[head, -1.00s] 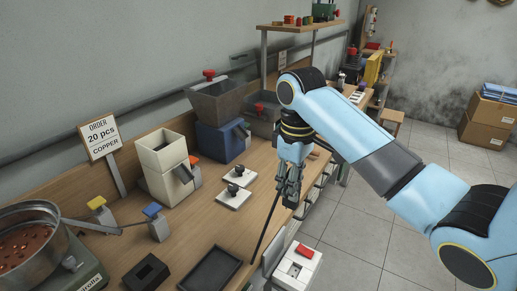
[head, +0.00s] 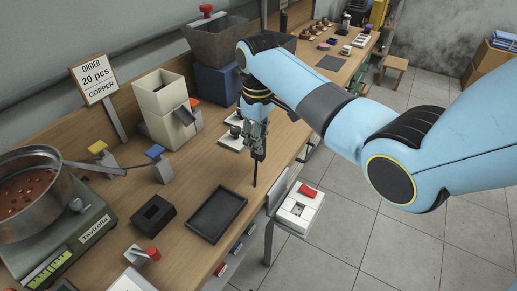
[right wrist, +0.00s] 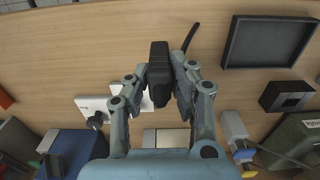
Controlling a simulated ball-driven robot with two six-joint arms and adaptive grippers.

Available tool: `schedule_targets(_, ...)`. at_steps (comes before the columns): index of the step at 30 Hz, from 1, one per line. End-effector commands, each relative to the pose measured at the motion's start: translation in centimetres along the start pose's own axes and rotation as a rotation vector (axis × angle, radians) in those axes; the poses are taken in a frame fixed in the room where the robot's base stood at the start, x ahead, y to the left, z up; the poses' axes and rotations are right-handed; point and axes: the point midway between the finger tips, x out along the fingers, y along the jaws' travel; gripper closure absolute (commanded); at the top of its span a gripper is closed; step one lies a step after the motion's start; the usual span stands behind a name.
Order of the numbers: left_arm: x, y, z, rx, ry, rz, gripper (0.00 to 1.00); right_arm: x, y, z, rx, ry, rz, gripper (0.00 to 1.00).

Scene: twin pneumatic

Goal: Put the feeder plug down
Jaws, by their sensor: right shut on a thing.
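The feeder plug (right wrist: 159,68), a black block with a black cable (right wrist: 191,37), is between the fingers of my right gripper (right wrist: 156,95) in the right wrist view. In the head view my right gripper (head: 256,148) points down over the wooden workbench (head: 205,165), shut on the plug. The plug is small and partly hidden by the fingers there. A dark cable (head: 255,175) hangs below the gripper toward the bench's front edge. I cannot tell whether the plug touches the bench. My left gripper is not in view.
A black tray (head: 217,214) and black socket block (head: 153,214) lie on the bench. White plates (head: 232,143) with dark knobs are behind the gripper. A pot of copper pieces (head: 30,185) stands on a scale.

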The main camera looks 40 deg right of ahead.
Motion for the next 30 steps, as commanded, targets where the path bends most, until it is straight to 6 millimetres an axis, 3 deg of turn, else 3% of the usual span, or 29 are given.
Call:
schedule_targets(7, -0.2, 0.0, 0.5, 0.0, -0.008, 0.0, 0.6, 3.4, -0.1, 0.0, 0.0, -0.002, -0.002, 1.0)
schedule_targets(19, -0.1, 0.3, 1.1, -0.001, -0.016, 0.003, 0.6, 4.2, 0.0, 0.0, 0.0, 0.0, -0.001, 1.0)
schedule_targets(20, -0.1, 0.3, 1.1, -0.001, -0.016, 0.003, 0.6, 4.2, 0.0, 0.1, 0.0, -0.001, -0.001, 0.76)
schedule_targets(24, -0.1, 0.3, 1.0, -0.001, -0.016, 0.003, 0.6, 4.1, 0.0, 0.1, 0.0, 0.0, -0.001, 0.58)
schedule_targets(30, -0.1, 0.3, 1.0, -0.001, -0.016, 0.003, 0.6, 4.1, 0.0, 0.1, 0.0, 0.0, -0.001, 0.55)
